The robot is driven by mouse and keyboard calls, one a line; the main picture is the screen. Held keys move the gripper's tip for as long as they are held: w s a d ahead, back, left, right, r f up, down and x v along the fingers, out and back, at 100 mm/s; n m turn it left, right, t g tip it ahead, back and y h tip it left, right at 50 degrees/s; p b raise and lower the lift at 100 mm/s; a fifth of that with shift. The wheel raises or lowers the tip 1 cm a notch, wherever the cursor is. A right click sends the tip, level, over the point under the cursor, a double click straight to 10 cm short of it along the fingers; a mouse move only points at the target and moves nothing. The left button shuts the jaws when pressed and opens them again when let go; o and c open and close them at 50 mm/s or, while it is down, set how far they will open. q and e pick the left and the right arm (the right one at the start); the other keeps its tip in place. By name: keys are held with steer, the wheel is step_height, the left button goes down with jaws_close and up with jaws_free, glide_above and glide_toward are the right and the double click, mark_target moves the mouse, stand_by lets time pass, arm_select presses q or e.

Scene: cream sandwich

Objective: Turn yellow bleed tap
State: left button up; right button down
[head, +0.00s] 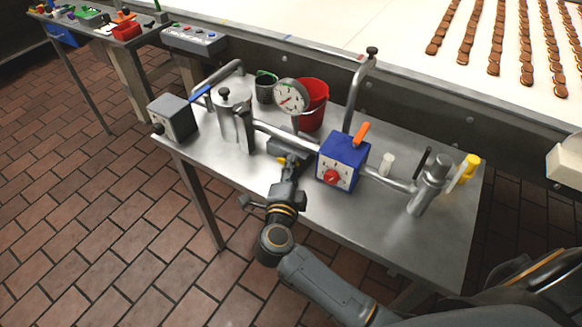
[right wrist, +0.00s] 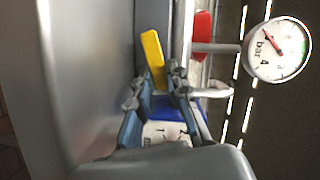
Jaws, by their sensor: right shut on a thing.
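The yellow bleed tap (head: 282,161) is mostly hidden by my gripper in the head view, below the pressure gauge (head: 291,97) on the bench pipework. In the right wrist view its yellow lever (right wrist: 153,58) stands slightly tilted between the fingertips. My right gripper (head: 290,166) reaches in from the front of the bench and is shut on the lever. It also shows in the right wrist view (right wrist: 156,80). The gauge (right wrist: 276,49) has a white dial marked bar. My left gripper is not in view.
The metal bench (head: 330,215) carries a blue box with a red knob (head: 342,162) right of my gripper, a red bucket (head: 314,101) behind, and a grey box (head: 172,119) at left. A yellow-handled fitting (head: 469,164) stands at right. The bench front is bare.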

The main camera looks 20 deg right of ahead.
steer(key=shift+f, duration=0.1)
steer(key=c, duration=1.3)
jaws_free()
steer(key=v, duration=1.2)
steer(key=shift+a, duration=0.1)
